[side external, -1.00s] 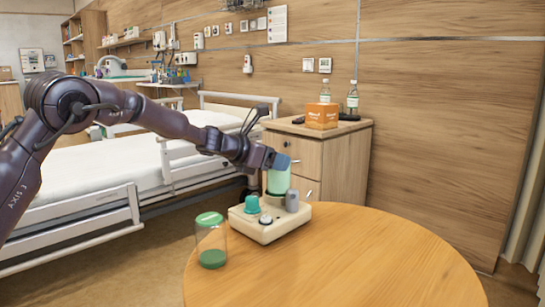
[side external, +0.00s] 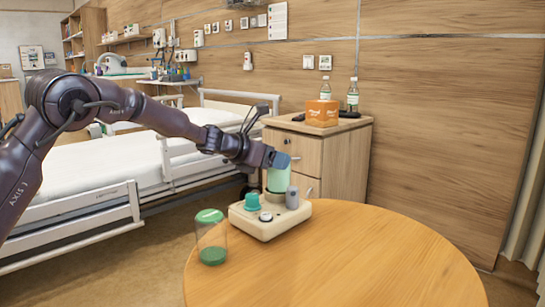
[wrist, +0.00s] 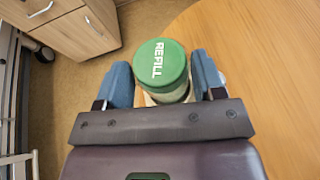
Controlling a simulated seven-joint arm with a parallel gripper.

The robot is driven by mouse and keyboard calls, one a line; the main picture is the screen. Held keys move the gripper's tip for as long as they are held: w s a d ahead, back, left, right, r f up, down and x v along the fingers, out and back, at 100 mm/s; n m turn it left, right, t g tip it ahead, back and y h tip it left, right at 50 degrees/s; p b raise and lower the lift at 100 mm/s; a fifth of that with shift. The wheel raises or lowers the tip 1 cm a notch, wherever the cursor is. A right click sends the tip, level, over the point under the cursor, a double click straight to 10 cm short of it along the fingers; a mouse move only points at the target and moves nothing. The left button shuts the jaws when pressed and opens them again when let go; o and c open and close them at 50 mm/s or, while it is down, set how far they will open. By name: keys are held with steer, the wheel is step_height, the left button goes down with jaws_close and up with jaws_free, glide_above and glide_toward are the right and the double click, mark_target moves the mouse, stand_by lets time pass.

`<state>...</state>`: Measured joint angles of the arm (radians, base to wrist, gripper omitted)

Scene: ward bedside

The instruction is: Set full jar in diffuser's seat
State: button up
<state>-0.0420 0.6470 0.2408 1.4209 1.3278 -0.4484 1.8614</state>
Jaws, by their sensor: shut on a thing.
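The full jar, pale green with a green lid marked REFILL (wrist: 160,62), is held between my gripper's blue fingers (wrist: 163,80). In the side view, my gripper (side external: 275,161) grips the jar (side external: 277,181) near its top. The jar is upright over the back of the cream diffuser (side external: 268,228), at its seat. I cannot tell whether its base touches the seat. The diffuser also carries a teal knob (side external: 252,202), a grey post (side external: 292,198) and a small round button (side external: 266,217). In the wrist view the jar hides most of the diffuser.
A clear jar with a green lid and a little green at its bottom (side external: 211,238) stands left of the diffuser on the round wooden table (side external: 380,255). The table's right side is bare. A bedside cabinet (side external: 345,160) and a bed (side external: 95,180) stand behind.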

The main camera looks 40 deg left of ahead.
steer(key=shift+f, duration=0.35)
steer(key=o, duration=1.3)
steer(key=shift+f, duration=0.1)
steer(key=shift+r, duration=4.1)
